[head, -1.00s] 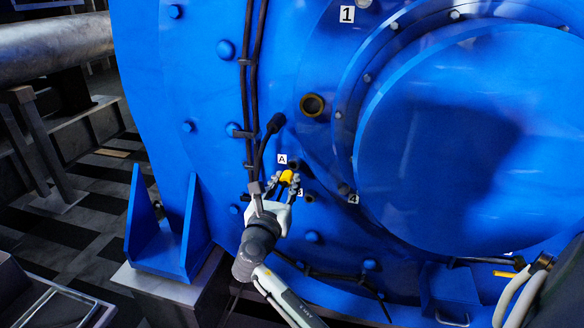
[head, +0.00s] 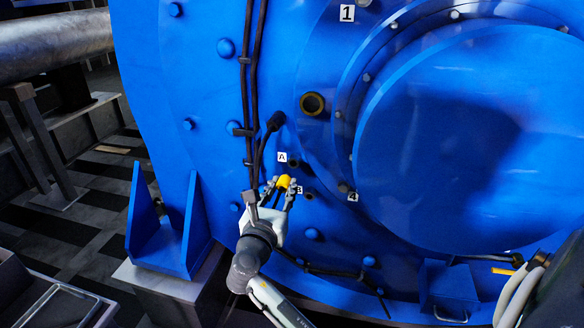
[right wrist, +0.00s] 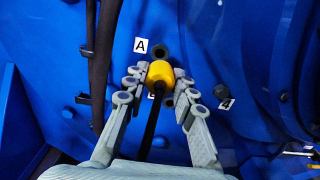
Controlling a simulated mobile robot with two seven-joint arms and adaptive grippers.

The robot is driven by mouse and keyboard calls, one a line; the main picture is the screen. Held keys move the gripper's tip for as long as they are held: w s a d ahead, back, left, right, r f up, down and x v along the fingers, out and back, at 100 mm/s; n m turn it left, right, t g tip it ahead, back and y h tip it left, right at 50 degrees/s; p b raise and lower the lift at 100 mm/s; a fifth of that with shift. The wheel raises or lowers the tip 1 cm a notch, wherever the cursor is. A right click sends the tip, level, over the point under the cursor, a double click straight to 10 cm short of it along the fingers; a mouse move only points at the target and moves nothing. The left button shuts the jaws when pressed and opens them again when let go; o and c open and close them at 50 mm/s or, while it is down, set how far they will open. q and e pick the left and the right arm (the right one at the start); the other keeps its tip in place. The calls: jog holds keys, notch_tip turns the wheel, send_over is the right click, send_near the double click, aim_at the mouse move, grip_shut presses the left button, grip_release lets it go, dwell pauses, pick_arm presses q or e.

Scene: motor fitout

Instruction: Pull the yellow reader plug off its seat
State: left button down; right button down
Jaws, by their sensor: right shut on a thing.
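The yellow reader plug (head: 284,183) is between the fingertips of my right gripper (head: 282,185), which is shut on it. In the right wrist view the plug (right wrist: 160,73) shows its yellow body, with a black cable running back between the fingers. The dark round seat beside label A (head: 294,163) shows uncovered above the plug. It also shows in the right wrist view (right wrist: 161,50), and the plug looks apart from it. A second dark seat (head: 308,195) is by label B, which is partly hidden by the gripper. My left gripper is not in view.
A big blue motor housing (head: 225,110) fills the view, with bolts standing out. Black cables (head: 248,80) run down it left of the seats. A black connector (head: 275,121) and a brass-rimmed port (head: 312,104) are above. Open floor lies at the left.

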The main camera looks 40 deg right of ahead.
jog(key=v, duration=1.2)
jog(key=shift+s+a, duration=0.2)
jog(key=shift+a, duration=0.1)
